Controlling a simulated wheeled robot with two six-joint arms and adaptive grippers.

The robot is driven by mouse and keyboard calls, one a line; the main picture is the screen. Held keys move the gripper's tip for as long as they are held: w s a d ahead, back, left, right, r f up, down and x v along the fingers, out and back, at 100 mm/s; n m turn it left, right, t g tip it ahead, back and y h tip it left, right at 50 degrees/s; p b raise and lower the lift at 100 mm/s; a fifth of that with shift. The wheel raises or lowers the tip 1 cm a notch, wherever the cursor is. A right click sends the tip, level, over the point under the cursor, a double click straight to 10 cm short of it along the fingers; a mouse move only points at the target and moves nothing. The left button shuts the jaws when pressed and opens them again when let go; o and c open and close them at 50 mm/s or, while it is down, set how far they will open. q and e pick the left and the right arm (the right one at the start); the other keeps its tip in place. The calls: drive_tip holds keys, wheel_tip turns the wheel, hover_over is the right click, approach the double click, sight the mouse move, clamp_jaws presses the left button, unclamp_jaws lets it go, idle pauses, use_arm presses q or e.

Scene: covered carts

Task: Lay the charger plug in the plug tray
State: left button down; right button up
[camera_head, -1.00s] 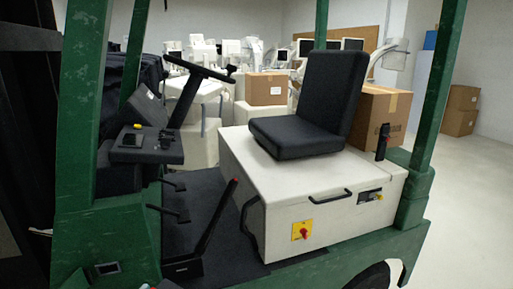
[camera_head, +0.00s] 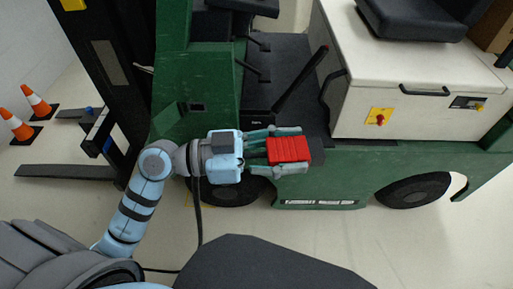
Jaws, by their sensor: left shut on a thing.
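My left gripper (camera_head: 301,149) reaches in from the left. It is shut on a red ridged block, which I take to be the charger plug (camera_head: 288,149). One finger lies along each side of the plug. The gripper and plug appear in front of the green forklift's side, by its step; I cannot tell the gap to the forklift. I cannot make out a plug tray in this view. My right gripper is not in view.
The green forklift (camera_head: 347,171) fills the back, with a white seat box (camera_head: 375,75), a red knob on a yellow plate (camera_head: 380,117) and a dark wheel (camera_head: 412,190). Its fork (camera_head: 65,171) extends left. Two orange cones (camera_head: 18,126) stand at far left. Floor at lower right is clear.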

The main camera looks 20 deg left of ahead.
sight(302, 157)
use_arm(q)
drive_tip(key=shift+w+d+r+m+g, duration=0.1)
drive_tip(key=shift+d+r+m+g, duration=0.05)
drive_tip(key=shift+d+m+g, duration=0.35)
drive_tip(key=w+d+f+m+g, duration=0.1)
drive_tip(key=g, duration=0.1)
drive_tip(key=w+d+f+m+g+h, duration=0.1)
drive_tip(key=g, duration=0.1)
drive_tip(key=w+d+f+m+g, duration=0.1)
drive_tip(key=m+g, duration=0.1)
drive_tip(key=shift+d+f+g+h, duration=0.25)
drive_tip(key=shift+f+g+h, duration=0.05)
drive_tip(key=shift+f, duration=0.05)
drive_tip(key=shift+f+m+g, duration=0.15)
drive_tip(key=shift+m+g, duration=0.25)
drive_tip(key=shift+g, duration=0.2)
drive_tip(key=w+a+r+n+t, duration=0.1)
drive_tip(key=w+a+r+t, duration=0.15)
drive_tip(key=w+r, duration=0.5)
drive_tip(key=a+r+n+t+y, duration=0.2)
drive_tip(key=a+r+n+t, duration=0.25)
drive_tip(key=a+t, duration=0.35)
drive_tip(key=s+a+f+n+t+y, duration=0.1)
drive_tip(key=s+a+f, duration=0.4)
drive_tip(key=s+f, duration=0.5)
wheel_tip(302, 157, down, 4)
drive_tip(key=shift+s+a+r+n, duration=0.1)
drive_tip(key=shift+s+a+n, duration=0.15)
drive_tip(key=shift+n, duration=0.5)
